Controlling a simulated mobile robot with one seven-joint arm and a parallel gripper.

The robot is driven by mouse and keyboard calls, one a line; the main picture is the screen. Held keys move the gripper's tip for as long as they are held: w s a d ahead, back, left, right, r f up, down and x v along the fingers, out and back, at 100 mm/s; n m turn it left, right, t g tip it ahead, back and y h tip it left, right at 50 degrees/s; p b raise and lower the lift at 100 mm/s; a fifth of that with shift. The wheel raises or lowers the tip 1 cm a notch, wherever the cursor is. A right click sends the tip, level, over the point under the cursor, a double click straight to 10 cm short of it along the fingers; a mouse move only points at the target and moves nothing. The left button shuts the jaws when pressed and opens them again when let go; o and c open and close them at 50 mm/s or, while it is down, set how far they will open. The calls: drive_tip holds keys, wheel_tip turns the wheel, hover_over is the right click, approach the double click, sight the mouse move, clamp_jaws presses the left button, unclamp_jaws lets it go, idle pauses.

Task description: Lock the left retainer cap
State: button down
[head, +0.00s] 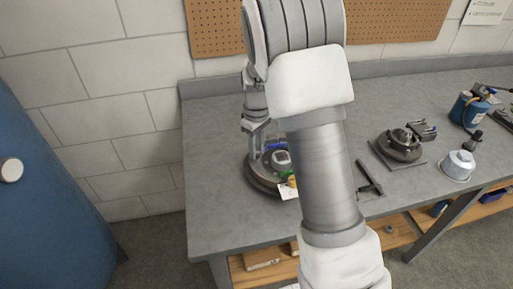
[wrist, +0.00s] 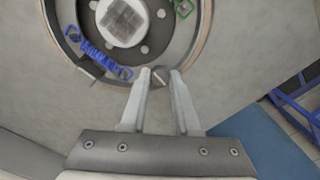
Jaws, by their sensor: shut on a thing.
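A round drum brake assembly (head: 258,178) lies on the bench, partly hidden behind my arm in the head view. In the wrist view its backing plate (wrist: 188,38) shows with a pale hub (wrist: 122,22), a blue spring (wrist: 88,45) and a green part (wrist: 184,8). My gripper (wrist: 161,74) is at the plate's lower rim, its two fingers on either side of a small dark piece (wrist: 160,78), which looks like the retainer cap. The fingers hide part of this piece, so I cannot tell whether it is seated or turned. In the head view my gripper (head: 257,128) is over the assembly.
A dark mechanical unit (head: 401,145) stands on the grey bench (head: 215,130) to the right, with a black tool (head: 369,178), a white pot (head: 458,164) and a blue container (head: 467,108). The bench's left end is clear.

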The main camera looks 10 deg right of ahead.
drive_tip(key=m+p, duration=0.1)
drive_tip(key=m, duration=0.3)
drive_tip(key=shift+r, duration=0.1)
drive_tip(key=m+p, duration=0.1)
drive_tip(key=m, duration=0.3)
drive_tip(key=m+p, duration=0.1)
drive_tip(key=m, duration=0.3)
drive_tip(key=shift+w, duration=0.1)
drive_tip(key=shift+m+p, duration=0.55)
drive_tip(key=shift+m, duration=1.55)
drive_tip(key=c, duration=0.6)
unclamp_jaws()
drive_tip(key=shift+c, duration=0.2)
